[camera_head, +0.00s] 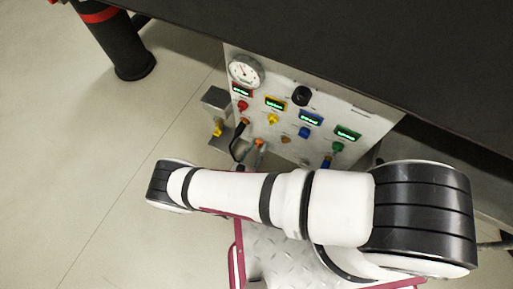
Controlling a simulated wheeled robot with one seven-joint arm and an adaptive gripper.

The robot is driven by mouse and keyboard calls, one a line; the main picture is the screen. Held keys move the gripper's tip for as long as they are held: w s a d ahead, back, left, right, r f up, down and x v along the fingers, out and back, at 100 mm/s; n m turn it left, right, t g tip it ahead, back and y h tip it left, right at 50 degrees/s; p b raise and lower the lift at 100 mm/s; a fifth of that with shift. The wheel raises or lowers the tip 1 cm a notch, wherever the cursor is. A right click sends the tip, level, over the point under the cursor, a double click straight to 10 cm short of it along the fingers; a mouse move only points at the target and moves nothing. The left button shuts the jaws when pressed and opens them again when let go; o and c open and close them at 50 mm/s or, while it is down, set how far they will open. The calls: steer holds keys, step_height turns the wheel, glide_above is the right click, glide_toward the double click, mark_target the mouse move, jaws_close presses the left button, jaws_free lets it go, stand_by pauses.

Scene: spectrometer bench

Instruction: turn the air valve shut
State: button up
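A pale control panel (275,85) stands under the dark bench, in the upper middle of the head view. It carries a round dial gauge (245,70), a black knob (302,95), and a row of coloured knobs: red (243,106), yellow (272,119), blue (304,132) and green (337,147). Each coloured knob sits below a small lit display. No readable label shows which one is the air valve. My white and black arm crosses in front of the panel's lower edge and hides what lies behind it. My gripper cannot be made out.
The dark bench top (300,35) overhangs the panel. A grey box (215,99) with a yellow part below juts out at the panel's left. A black hose (238,140) and an orange fitting (259,143) hang low on the panel. Open floor (70,150) lies to the left.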

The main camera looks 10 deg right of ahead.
jaws_close()
steer(key=shift+n, duration=0.3)
steer(key=n, duration=1.2)
steer(key=shift+n, duration=0.3)
steer(key=n, duration=0.4)
steer(key=shift+n, duration=0.3)
